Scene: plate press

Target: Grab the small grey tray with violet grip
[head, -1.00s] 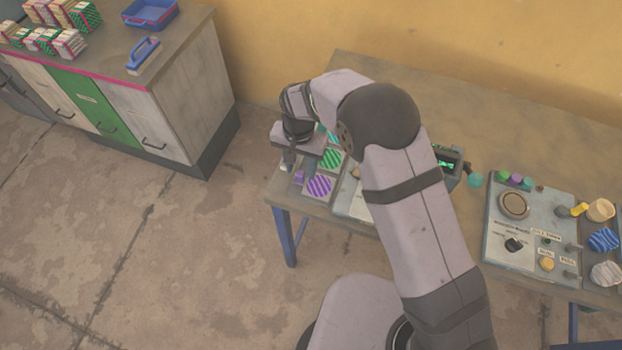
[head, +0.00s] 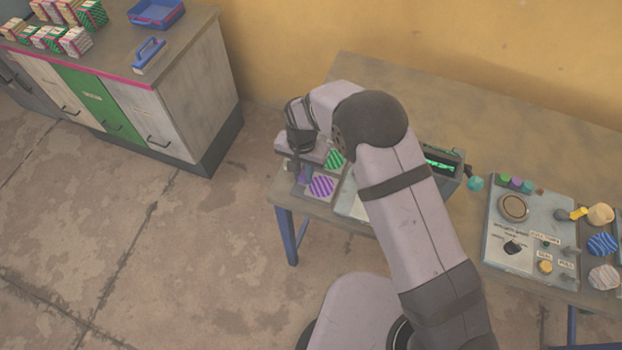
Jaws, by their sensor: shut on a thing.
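The small grey tray (head: 310,195) lies near the left end of the table, with a violet-and-white striped plate (head: 321,186) on it. Its violet grip is at the tray's left side and is now mostly hidden by my gripper. My gripper (head: 305,174) points down over that grip and is shut on it. The fingertips are small and dark in this view. The tray appears to be still at table level; I cannot tell whether it is touching.
A green-striped plate (head: 335,160) lies just behind the tray. A dark device with a green-lit slot (head: 440,163) stands right of my arm. A control panel (head: 520,235) with knobs is further right. A cabinet (head: 150,100) stands apart at left.

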